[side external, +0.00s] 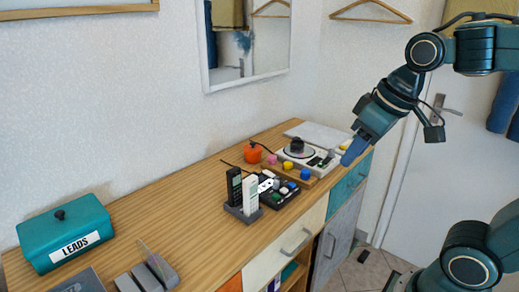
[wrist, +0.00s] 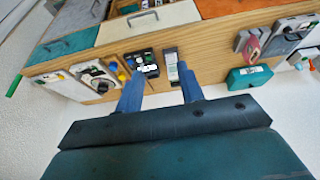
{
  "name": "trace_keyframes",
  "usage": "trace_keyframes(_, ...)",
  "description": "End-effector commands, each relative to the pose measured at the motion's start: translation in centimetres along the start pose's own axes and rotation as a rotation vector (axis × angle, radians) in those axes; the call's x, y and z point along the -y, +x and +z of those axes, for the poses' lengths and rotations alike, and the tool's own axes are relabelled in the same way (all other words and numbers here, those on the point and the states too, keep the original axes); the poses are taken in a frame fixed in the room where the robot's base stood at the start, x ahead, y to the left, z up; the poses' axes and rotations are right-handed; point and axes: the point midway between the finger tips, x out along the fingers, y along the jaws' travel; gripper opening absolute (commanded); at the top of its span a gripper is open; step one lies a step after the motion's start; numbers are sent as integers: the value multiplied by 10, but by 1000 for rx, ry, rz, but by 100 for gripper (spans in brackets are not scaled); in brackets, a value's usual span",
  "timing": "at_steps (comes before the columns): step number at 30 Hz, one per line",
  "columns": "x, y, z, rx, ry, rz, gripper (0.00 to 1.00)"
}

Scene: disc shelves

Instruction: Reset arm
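My gripper (side external: 354,150) is at the right in the side external view, raised above the dresser's right end with its blue fingers pointing down and to the left. In the wrist view my gripper (wrist: 161,92) shows two blue fingers spread well apart. Nothing is between the fingertips, and the gripper is open and empty. It appears clear of the wooden dresser top (side external: 180,190).
The dresser holds a teal LEADS box (side external: 66,232), a stand with two remotes (side external: 243,195), a black tray of small parts (side external: 279,190), an orange pot (side external: 253,153) and a turntable-like device (side external: 305,153). A mirror (side external: 248,40) hangs behind.

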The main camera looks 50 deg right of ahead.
Motion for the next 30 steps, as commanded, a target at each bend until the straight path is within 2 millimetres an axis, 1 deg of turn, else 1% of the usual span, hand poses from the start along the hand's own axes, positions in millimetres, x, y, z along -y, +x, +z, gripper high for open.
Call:
trace_keyframes(1, 2, -2, 11, -18, 0, -2, 38)
trace_keyframes(3, 4, -2, 24, -35, 1, -6, 38)
trace_keyframes(6, 7, -1, 40, -56, 2, -10, 38)
trace_keyframes(10, 9, 1, 53, -75, 4, -13, 38)
trace_keyframes(15, 10, 2, 60, -84, 5, -16, 38)
trace_keyframes(30, 10, 2, 60, -83, 5, -15, 38)
